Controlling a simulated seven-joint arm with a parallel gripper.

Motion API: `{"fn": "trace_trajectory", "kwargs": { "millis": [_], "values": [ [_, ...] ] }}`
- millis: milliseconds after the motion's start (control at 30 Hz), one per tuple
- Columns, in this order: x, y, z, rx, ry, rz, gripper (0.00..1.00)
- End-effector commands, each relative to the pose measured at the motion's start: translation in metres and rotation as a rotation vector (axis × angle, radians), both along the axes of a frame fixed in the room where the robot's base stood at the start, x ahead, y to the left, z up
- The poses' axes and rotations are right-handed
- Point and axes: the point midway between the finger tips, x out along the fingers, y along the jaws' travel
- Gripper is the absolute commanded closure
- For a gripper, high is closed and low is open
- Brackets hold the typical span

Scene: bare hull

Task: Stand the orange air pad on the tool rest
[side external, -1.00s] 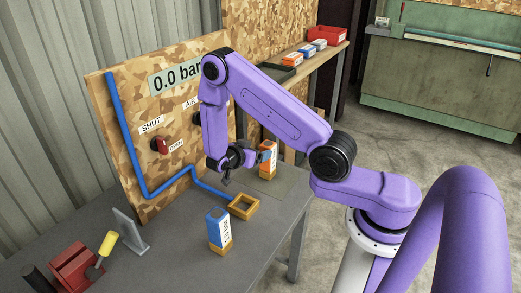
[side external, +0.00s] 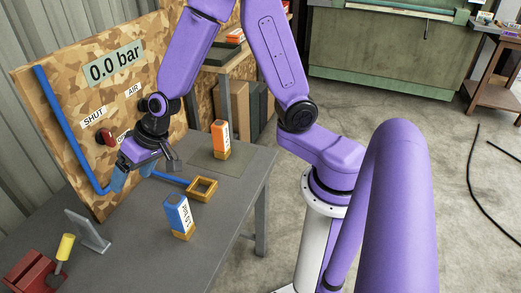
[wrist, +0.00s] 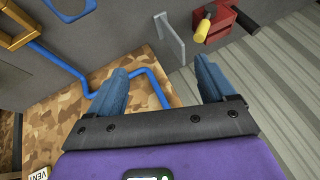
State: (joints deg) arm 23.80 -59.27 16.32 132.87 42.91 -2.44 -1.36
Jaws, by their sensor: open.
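The orange air pad (side external: 221,136), orange above with a white label and a yellow-brown base, stands upright on a flat dark grey-green plate (side external: 232,166) at the table's far right. I cannot tell for certain whether this plate is the tool rest. My gripper (side external: 133,176) is open and empty, low in front of the camo board and well left of the orange pad. In the wrist view its two blue fingers (wrist: 162,66) are spread apart with nothing between them. The orange pad is not in the wrist view.
A blue pad (side external: 177,212) stands on the table near a yellow-brown square frame (side external: 202,197) and a blue hose (side external: 165,177). A grey bracket (side external: 88,232), red vise (side external: 34,272) and yellow-handled tool (side external: 66,246) are at left. The board (side external: 65,125) stands close behind my gripper.

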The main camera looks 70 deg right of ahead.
Motion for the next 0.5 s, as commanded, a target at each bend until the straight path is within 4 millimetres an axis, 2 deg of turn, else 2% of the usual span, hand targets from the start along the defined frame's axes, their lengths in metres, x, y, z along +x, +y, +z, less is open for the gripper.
{"fn": "trace_trajectory", "kwargs": {
  "millis": [100, 233, 400, 500],
  "values": [
    [-0.057, 0.014, 0.018, -0.016, 0.053, 0.25, 0.17],
    [-0.12, 0.011, 0.033, -0.079, 0.11, 0.51, 0.17],
    [-0.195, -0.021, 0.047, -0.219, 0.167, 0.817, 0.17],
    [-0.227, -0.048, 0.053, -0.32, 0.186, 0.964, 0.17]
  ]
}}
